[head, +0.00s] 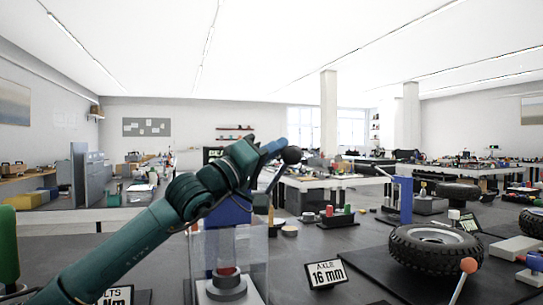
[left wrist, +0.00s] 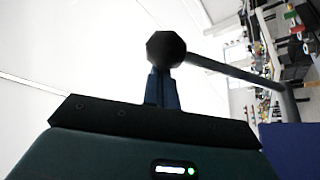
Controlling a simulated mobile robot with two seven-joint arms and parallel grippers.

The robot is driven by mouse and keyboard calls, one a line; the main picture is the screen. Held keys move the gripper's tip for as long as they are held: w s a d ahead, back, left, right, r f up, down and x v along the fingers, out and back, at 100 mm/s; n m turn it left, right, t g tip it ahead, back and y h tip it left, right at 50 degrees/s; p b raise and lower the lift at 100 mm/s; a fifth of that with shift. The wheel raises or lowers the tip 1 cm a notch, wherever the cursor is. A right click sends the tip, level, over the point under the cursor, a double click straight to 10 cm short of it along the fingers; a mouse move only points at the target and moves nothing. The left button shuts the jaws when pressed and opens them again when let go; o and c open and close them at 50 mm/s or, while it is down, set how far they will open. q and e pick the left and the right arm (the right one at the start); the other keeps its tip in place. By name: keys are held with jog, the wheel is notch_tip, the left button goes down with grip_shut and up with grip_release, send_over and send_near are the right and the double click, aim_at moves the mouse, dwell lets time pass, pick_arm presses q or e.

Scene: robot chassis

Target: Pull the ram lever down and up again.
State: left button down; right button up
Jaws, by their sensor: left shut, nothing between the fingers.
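The ram lever has a dark ball knob (head: 291,155) at its raised end, and its thin rod slants down to the blue press (head: 233,212). In the left wrist view the knob (left wrist: 166,48) sits right at the fingertips, and the grey rod (left wrist: 235,72) runs off to the right. My left gripper (head: 276,149) is shut and empty, its blue fingers behind or against the knob; I cannot tell if they touch it. Behind a clear guard, a red-topped piece (head: 227,276) sits on the press's pale round base. My right gripper is not in view.
An "AXLE 16 mm" sign (head: 326,274) stands right of the press. A tyre (head: 435,248) lies on a dark mat further right, with an orange-knobbed stick (head: 468,266) in front. A blue stand (head: 401,199) is behind. The grey bench between sign and tyre is mostly clear.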

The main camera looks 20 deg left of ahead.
pick_arm(q)
jog(key=shift+s+d+f+m+h+b, duration=0.35)
jog(key=shift+s+f+m+h+b, duration=0.15)
jog(key=shift+f+m, duration=0.3)
pick_arm(e)
jog(key=shift+s+a+r+n+t+y, duration=0.1)
jog(key=shift+s+a+n+t+y, duration=0.15)
jog(key=shift+t+y, duration=0.2)
